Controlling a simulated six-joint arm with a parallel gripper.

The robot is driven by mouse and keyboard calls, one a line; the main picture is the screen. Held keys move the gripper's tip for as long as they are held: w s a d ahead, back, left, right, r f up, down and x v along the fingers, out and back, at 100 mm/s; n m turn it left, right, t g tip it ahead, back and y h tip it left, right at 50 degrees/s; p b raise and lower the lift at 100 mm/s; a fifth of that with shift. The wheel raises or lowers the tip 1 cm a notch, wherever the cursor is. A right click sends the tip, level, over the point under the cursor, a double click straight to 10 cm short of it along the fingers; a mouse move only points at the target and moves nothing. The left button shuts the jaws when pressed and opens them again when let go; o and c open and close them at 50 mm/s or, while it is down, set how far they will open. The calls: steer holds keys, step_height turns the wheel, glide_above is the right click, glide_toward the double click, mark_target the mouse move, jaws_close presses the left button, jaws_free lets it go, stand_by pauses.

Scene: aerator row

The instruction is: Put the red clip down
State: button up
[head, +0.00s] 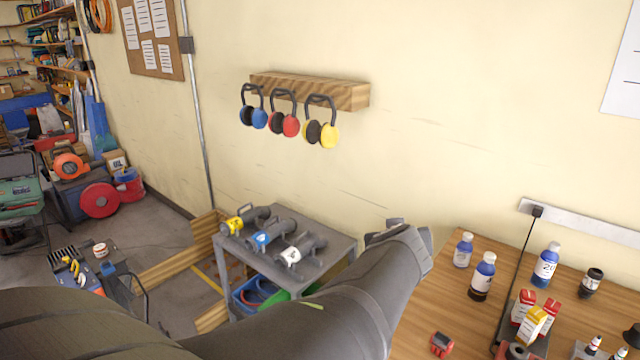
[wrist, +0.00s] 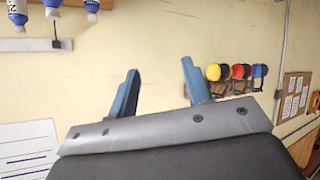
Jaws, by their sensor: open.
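A small red piece with dark parts, which looks like the red clip (head: 442,344), lies on the wooden bench near the bottom edge of the head view. It is apart from my gripper and is not seen in the wrist view. My gripper (wrist: 160,74) is open, with two blue fingers spread and nothing between them. In the head view the end of my arm is raised near the bench's left edge, and its fingers are mostly hidden behind the wrist.
The bench (head: 455,290) carries several bottles (head: 547,264), red and yellow boxes (head: 524,308) and a dark jar (head: 591,283). A grey cart (head: 338,246) with three tools stands to the left. Three headset-like items hang from a wooden wall shelf (head: 330,92).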

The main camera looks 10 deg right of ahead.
steer(key=w+a+f+n+g+y, duration=0.2)
steer(key=w+n+y, duration=0.1)
steer(key=n, duration=0.1)
steer(key=n+g+h, duration=0.1)
steer(key=n+g, duration=0.4)
steer(key=g, duration=0.8)
glide_above(442, 337)
steer(key=w+a, duration=0.3)
steer(key=w, duration=0.1)
step_height(442, 337, down, 6)
steer(key=x, duration=1.1)
steer(key=shift+w+d, duration=0.2)
steer(key=shift+x, duration=2.95)
steer(key=shift+w+a+f, duration=0.1)
steer(key=shift+w+a, duration=0.05)
steer(key=shift+c, duration=0.3)
